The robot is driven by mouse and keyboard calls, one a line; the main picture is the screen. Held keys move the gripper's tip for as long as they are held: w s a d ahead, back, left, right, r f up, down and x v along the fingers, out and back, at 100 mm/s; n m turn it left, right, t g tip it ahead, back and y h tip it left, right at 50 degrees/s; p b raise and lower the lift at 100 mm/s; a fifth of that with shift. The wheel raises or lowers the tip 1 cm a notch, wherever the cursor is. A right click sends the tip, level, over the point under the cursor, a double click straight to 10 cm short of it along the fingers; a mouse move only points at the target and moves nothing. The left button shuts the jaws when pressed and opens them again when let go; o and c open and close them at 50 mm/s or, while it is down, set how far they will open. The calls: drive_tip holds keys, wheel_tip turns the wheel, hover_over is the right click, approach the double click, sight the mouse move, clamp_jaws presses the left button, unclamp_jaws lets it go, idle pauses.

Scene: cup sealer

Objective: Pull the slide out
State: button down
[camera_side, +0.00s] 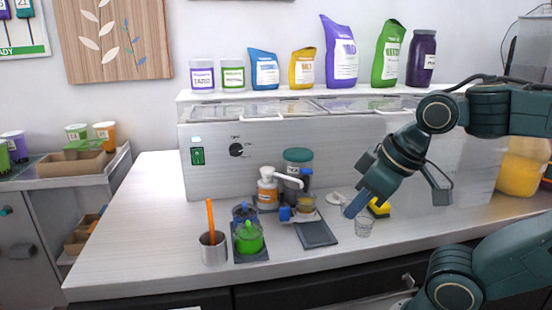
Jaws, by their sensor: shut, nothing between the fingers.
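My gripper (354,206) comes in from the right, angled down to the left, with its blue fingers shut and empty. It hangs above the worktop, just above and left of a small clear glass (364,227). A dark flat plate (317,235) lies on the worktop to the left of my gripper, apart from it. Behind the plate stands a small device with a blue block (286,214) and an amber cup (306,204). I cannot tell for sure which part is the slide. No part of the device is in my gripper.
A metal cup (214,251) with an orange stick and a dark tray (264,256) with lidded cups stand left. A pump bottle (268,194) and teal-lidded jar (298,169) stand behind. A yellow sponge (381,209) is beside my gripper. The worktop's left part is clear.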

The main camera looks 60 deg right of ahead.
drive_tip(key=w+d+f+m+g+h, duration=0.1)
drive_tip(key=w+d+m, duration=0.3)
drive_tip(key=w, duration=0.6)
drive_tip(key=w+d+f+m+g+h, duration=0.1)
drive_tip(key=w+d+m+g, duration=0.1)
drive_tip(key=w+d+m, duration=0.3)
drive_tip(key=w, duration=0.4)
drive_tip(key=shift+w+d+h, duration=0.3)
drive_tip(key=shift+w, duration=0.05)
drive_tip(key=shift+x, duration=5)
